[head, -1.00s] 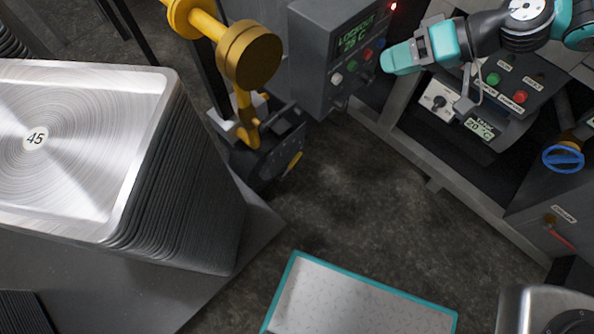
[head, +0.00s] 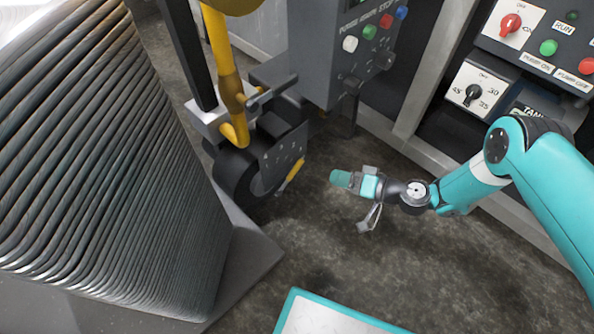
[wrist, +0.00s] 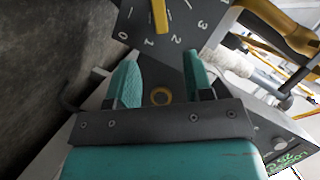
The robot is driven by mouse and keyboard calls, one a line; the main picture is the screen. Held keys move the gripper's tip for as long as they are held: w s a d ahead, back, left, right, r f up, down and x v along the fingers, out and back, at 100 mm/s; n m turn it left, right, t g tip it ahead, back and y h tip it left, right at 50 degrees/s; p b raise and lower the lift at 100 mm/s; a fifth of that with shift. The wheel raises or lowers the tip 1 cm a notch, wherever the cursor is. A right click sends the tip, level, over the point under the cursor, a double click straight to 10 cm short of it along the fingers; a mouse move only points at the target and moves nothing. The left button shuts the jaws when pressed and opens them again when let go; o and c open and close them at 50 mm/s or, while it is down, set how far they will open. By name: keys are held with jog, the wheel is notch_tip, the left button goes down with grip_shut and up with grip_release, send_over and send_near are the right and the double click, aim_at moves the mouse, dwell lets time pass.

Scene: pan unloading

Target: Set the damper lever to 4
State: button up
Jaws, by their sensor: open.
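The damper lever (head: 294,171) is a yellow bar on the dark round damper housing left of the middle in the head view. In the wrist view the yellow lever (wrist: 160,14) lies over a dark dial plate (wrist: 184,17) marked 0, 1, 2 and 3; its visible end lies between 1 and 2. No 4 shows in this view. My gripper (head: 345,180) is right of the lever in the head view, apart from it. In the wrist view its teal fingers (wrist: 162,76) are open and empty, with the lever beyond them.
A tall stack of metal pans (head: 110,170) stands at left. A grey control box (head: 345,50) with coloured buttons hangs above the damper, and a yellow pipe (head: 225,70) rises beside it. A switch panel (head: 530,50) is at upper right. The floor around my gripper is clear.

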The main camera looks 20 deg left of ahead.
aim_at(299, 168)
jog(key=b+x, duration=0.5)
jog(key=x, duration=0.7)
jog(key=shift+f+b, duration=0.15)
jog(key=shift+b, duration=0.15)
jog(key=shift+a, duration=0.5)
grip_shut()
